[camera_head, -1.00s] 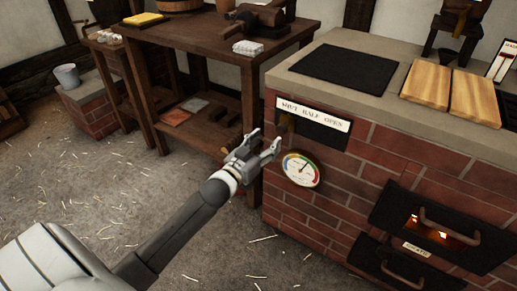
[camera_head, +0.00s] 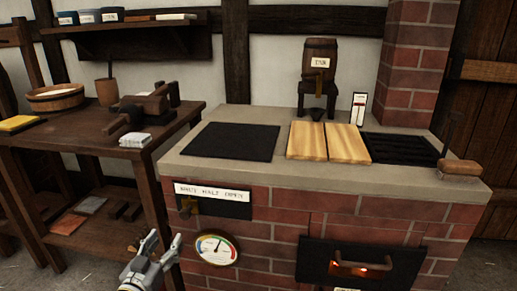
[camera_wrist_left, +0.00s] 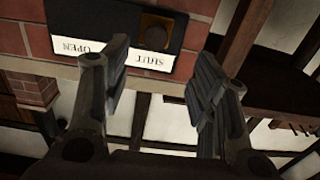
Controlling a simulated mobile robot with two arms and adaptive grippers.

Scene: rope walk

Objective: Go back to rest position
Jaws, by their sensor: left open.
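My left gripper (camera_head: 154,248) is open and empty at the bottom of the head view, in front of the brick stove's left side. It is low, left of the round dial gauge (camera_head: 215,248) and below the black plate labelled "SHUT HALF OPEN" (camera_head: 213,200). In the left wrist view the two fingers (camera_wrist_left: 155,90) stand wide apart with nothing between them. The same plate (camera_wrist_left: 115,25) shows upside down beyond the fingers, with a small brown knob. My right gripper is not in view.
The brick stove (camera_head: 285,222) carries a black mat (camera_head: 232,141), two wooden boards (camera_head: 328,142) and a dark grate (camera_head: 400,149). A handled oven door (camera_head: 360,265) glows at the front. A wooden workbench (camera_head: 70,140) stands left. A small barrel (camera_head: 320,58) sits behind.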

